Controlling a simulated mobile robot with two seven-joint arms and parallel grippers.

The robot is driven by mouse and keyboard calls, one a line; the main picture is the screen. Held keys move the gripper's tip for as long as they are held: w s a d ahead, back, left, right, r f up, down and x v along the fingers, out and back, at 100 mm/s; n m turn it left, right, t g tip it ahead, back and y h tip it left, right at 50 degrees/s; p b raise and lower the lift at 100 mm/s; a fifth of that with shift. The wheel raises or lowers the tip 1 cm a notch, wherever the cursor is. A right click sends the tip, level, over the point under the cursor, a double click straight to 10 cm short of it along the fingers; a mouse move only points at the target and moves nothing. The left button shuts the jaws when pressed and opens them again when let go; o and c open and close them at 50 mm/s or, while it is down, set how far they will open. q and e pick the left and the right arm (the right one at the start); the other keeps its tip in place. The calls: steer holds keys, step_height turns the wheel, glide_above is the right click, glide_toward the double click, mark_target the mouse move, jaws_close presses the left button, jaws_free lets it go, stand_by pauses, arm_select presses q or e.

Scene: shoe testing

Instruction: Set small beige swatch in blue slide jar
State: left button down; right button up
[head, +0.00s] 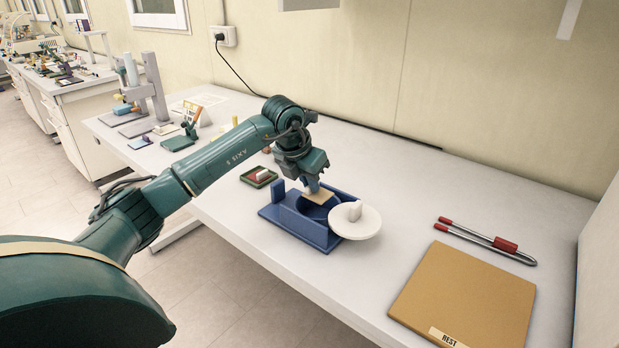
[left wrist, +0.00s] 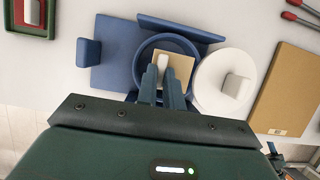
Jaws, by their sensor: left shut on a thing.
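The small beige swatch (head: 322,198) is held by my left gripper (head: 312,187), which points down over the blue slide jar (head: 302,222). In the left wrist view the swatch (left wrist: 184,67) shows within the round rim of the jar (left wrist: 138,62), with a pale upright tab on it between the fingertips (left wrist: 163,75). I cannot tell whether the swatch touches the jar's inside. A white round lid (head: 367,229) with a knob sits beside the jar, at its right. My right gripper is in neither view.
A green tray (head: 259,178) with red and white items is left of the jar. A tan board (head: 465,295) marked REST and red-tipped tongs (head: 485,241) lie at the right. Lab stands (head: 150,95) occupy the far left. The bench behind the jar is clear.

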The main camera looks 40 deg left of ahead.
mark_target(307, 187)
arm_select(q)
steer(key=shift+f, duration=0.65)
stand_by(0.3)
stand_by(0.7)
steer(key=shift+f+b, duration=0.95)
steer(key=shift+f, duration=0.25)
steer(key=shift+f+b, duration=0.9)
steer(key=shift+f, duration=0.35)
steer(key=shift+f, duration=0.2)
steer(key=shift+f+b, duration=0.2)
steer(key=shift+b, duration=0.1)
steer(key=shift+f, duration=0.2)
